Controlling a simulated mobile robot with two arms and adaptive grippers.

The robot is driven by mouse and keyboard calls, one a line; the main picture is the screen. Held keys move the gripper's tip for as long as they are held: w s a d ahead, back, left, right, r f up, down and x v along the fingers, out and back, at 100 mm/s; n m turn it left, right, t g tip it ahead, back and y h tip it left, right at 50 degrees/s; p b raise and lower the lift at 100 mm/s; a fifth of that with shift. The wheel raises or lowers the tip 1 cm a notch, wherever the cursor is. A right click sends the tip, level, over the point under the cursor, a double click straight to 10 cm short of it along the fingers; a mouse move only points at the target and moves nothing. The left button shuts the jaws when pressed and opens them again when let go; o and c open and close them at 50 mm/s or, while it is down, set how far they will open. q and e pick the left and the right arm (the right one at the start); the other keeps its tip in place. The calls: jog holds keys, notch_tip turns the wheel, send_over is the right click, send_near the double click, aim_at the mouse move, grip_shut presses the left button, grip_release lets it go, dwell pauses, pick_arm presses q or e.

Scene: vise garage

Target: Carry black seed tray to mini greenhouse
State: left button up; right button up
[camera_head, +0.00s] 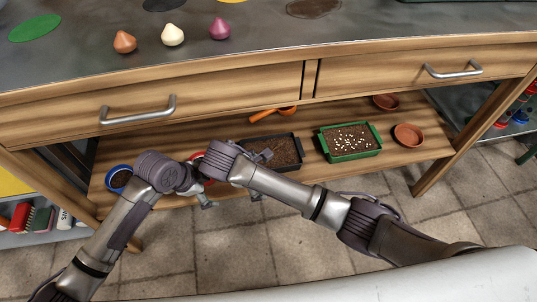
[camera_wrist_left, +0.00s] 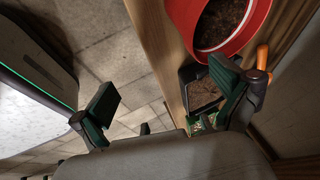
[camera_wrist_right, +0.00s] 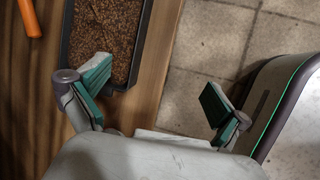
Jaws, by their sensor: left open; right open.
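The black seed tray (camera_head: 287,151), filled with brown soil, sits on the wooden lower shelf under the workbench. It also shows in the left wrist view (camera_wrist_left: 203,93) and the right wrist view (camera_wrist_right: 128,40). My right gripper (camera_head: 258,176) is open above the tray's left end; in the right wrist view one finger overlaps the tray, the other is over the floor side. My left gripper (camera_head: 207,199) is open left of the tray, partly hidden by my arms. Both grippers look empty. I cannot identify the mini greenhouse in any view.
A green tray with white seeds (camera_head: 350,141) stands right of the black one. A red pot of soil (camera_wrist_left: 222,25) stands left of it, and an orange-handled tool (camera_head: 270,114) lies behind. Terracotta dishes (camera_head: 408,135) are at the right. The benchtop (camera_head: 300,30) overhangs the shelf.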

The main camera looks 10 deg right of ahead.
pick_arm(q)
jog(key=w+d, duration=0.2)
jog(key=d, duration=0.1)
jog(key=w+d, duration=0.6)
jog(key=shift+w+d+f, duration=0.1)
jog(key=shift+d+f, duration=0.15)
jog(key=shift+f, duration=0.05)
pick_arm(e)
send_over(294, 158)
jog(key=s+a, duration=0.2)
jog(key=shift+w+a, duration=0.1)
jog(key=shift+w, duration=0.05)
pick_arm(q)
jog(key=x, duration=0.3)
jog(key=shift+f, duration=0.15)
pick_arm(e)
jog(key=x, duration=0.3)
jog(key=shift+f, duration=0.35)
pick_arm(q)
jog(key=shift+w+d+f, duration=0.15)
jog(key=shift+f, duration=0.3)
pick_arm(e)
jog(key=shift+w+d+f, duration=0.2)
jog(key=shift+d+f, duration=0.05)
jog(key=shift+f, duration=0.3)
pick_arm(q)
jog(key=shift+c, duration=0.2)
pick_arm(e)
jog(key=shift+c, duration=0.2)
